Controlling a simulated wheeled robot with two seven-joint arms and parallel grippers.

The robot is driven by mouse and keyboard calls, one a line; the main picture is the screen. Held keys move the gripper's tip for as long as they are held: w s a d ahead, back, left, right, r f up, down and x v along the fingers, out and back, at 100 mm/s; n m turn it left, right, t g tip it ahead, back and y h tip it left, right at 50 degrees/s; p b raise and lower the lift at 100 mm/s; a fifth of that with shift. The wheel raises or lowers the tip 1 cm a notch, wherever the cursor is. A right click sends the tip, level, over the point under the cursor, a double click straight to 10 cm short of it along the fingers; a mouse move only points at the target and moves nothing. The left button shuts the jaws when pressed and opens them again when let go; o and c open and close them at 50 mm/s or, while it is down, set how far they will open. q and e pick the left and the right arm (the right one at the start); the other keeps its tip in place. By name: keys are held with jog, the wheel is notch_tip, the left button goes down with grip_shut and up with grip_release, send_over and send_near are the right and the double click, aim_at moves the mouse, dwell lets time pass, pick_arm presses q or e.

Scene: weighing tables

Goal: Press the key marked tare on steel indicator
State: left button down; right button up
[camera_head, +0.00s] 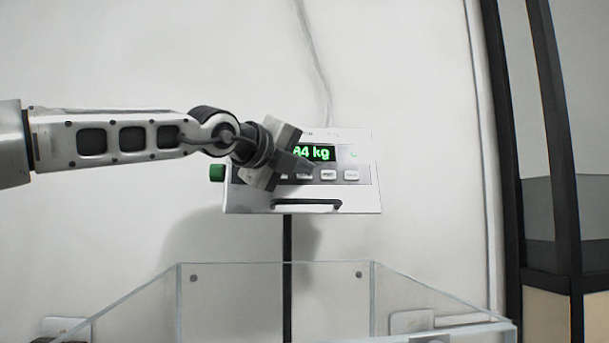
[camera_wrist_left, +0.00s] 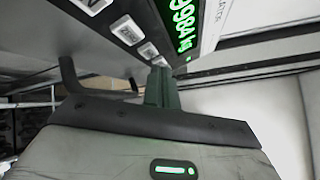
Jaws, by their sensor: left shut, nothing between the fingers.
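The steel indicator (camera_head: 345,190) is a light box on a dark post, with a green lit display (camera_head: 321,153) ending in "84 kg". A row of pale keys (camera_head: 328,175) runs below the display. My left gripper (camera_head: 308,165) is shut and empty, in front of the panel and covering its left part. In the left wrist view its fingers (camera_wrist_left: 162,88) point at the key row, near a key (camera_wrist_left: 148,51). I cannot tell whether they touch it.
A black handle bar (camera_head: 307,203) crosses the indicator's lower front, and a green knob (camera_head: 217,173) sits on its left side. A clear-walled box (camera_head: 275,300) stands below. A dark upright frame (camera_head: 560,150) is at the right.

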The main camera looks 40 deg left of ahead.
dwell(0.7)
pick_arm(q)
jog(key=shift+w+a, duration=0.1)
jog(key=shift+a, duration=0.05)
jog(key=shift+w+a+f, duration=0.15)
jog(key=shift+w+a, duration=0.05)
dwell(0.4)
